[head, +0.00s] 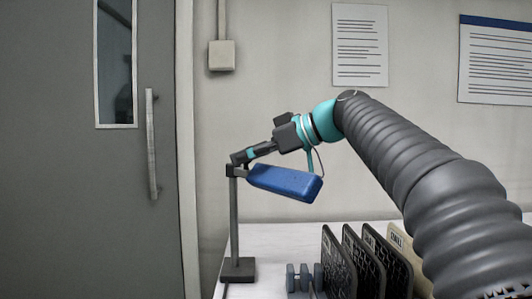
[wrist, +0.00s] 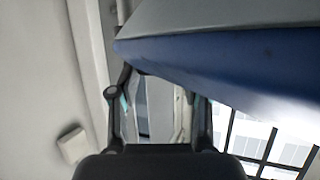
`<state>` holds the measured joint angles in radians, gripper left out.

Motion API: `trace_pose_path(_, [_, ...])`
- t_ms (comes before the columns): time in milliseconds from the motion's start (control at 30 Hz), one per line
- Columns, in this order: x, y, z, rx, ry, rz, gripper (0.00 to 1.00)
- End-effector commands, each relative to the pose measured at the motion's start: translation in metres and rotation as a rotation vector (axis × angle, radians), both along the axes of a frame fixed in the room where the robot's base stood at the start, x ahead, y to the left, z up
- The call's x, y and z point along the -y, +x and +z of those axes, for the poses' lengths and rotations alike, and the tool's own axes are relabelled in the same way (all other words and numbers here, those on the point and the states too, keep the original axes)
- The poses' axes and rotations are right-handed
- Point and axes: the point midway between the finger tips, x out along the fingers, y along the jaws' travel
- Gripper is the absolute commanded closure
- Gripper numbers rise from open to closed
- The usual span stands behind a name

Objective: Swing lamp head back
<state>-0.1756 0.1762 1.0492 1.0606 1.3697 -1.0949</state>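The desk lamp has a grey post (head: 234,215) upright on a dark square base (head: 238,269). Its long blue head (head: 287,182) reaches right from the top of the post and tilts slightly down. My gripper (head: 244,157) is just above the head's post end, close to the top of the post; I cannot tell whether it touches. In the wrist view the blue head (wrist: 220,62) fills the upper right and hides part of the right finger. The gripper's fingers (wrist: 157,95) stand apart there, with nothing seen held between them.
A rack of dark upright panels (head: 380,262) stands on the white table (head: 270,240), right of the lamp base, with small grey discs (head: 303,278) beside it. A grey door (head: 60,180) is at the left. Papers (head: 360,45) hang on the wall behind.

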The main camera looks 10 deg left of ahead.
Motion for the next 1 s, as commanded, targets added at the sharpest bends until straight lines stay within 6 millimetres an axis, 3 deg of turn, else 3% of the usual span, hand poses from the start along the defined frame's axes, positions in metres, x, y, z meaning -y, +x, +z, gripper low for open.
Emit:
trace_pose_path(33, [-0.005,0.003,0.002,-0.001,0.000,-0.005,0.53])
trace_pose_path(700, [0.098,-0.016,0.040,0.001,0.000,-0.017,0.53])
trace_pose_path(1000, [0.123,-0.023,0.051,0.000,0.000,-0.012,0.53])
